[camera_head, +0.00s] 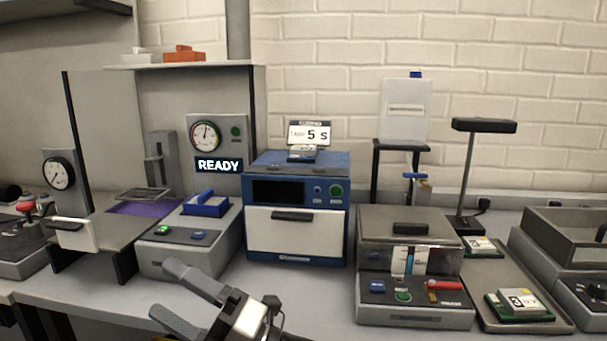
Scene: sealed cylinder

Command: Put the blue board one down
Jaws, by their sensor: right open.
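Two green boards with white labels, a near one (519,304) and a far one (480,246), lie on a grey tray (540,326) at the right. My left gripper is out of view.
The blue oven (297,233) has its white door shut. The grey READY station (190,256) bears a blue handled block (206,205). A lidded grey device (413,311) stands left of the tray. Bare counter (310,292) shows in front of the oven.

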